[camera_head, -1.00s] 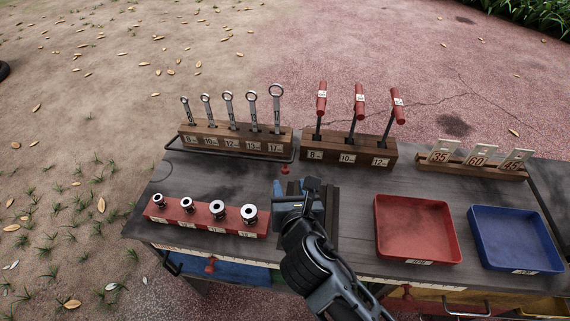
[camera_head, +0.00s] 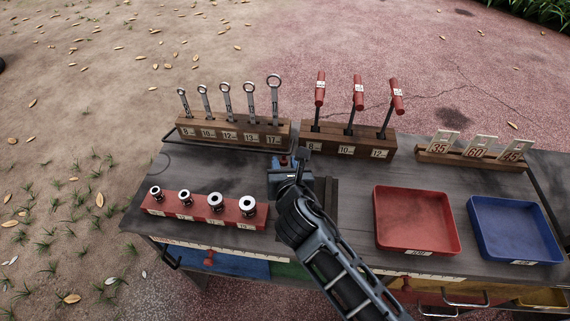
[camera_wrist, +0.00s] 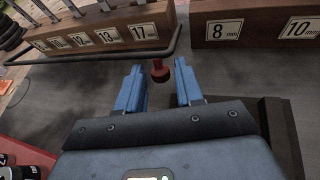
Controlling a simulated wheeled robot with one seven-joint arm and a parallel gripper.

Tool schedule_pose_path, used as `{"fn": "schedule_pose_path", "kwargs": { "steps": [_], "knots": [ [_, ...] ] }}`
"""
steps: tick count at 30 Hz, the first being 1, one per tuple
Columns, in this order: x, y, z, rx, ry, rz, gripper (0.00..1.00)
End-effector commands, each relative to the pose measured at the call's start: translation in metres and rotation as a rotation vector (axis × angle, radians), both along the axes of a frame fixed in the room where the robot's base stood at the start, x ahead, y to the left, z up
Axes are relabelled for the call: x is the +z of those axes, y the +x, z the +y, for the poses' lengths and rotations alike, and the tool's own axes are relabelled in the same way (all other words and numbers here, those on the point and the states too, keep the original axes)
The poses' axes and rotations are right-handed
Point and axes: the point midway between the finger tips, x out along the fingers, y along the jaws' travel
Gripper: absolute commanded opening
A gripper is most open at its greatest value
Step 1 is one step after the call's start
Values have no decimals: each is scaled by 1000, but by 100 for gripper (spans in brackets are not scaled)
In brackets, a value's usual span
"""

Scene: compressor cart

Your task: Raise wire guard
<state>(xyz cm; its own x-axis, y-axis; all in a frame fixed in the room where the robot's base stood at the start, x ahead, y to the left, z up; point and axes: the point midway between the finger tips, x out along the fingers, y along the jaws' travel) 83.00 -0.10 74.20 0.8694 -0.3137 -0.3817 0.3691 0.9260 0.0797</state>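The wire guard (camera_head: 238,148) is a dark wire bar running low along the front of the wrench rack (camera_head: 225,133). It also shows in the wrist view (camera_wrist: 100,62), curving up at its right end. A red knob (camera_wrist: 160,73) is at that right end. My gripper (camera_wrist: 160,80) is open, with its blue fingers apart on either side of the knob. I cannot tell whether a finger touches it. In the head view my gripper (camera_head: 288,165) is over the table at the guard's right end, and my wrist hides part of the spot.
A rack of red-handled tools (camera_head: 348,144) stands right of the wrench rack. A red socket holder (camera_head: 205,212) is at the front left. A red tray (camera_head: 417,240) and a blue tray (camera_head: 515,250) lie to the right. Numbered plates (camera_head: 475,150) stand at the back right.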

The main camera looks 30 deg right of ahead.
Motion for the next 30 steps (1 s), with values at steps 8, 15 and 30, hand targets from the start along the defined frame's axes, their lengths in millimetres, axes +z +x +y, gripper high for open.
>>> {"fn": "schedule_pose_path", "kwargs": {
  "steps": [8, 15, 30],
  "knots": [
    [0, 0, 0, 0, 0, 0, 9],
    [0, 0, 0, 0, 0, 0, 0],
    [7, 5, 0, 0, 14, 19, 0]
  ]
}}
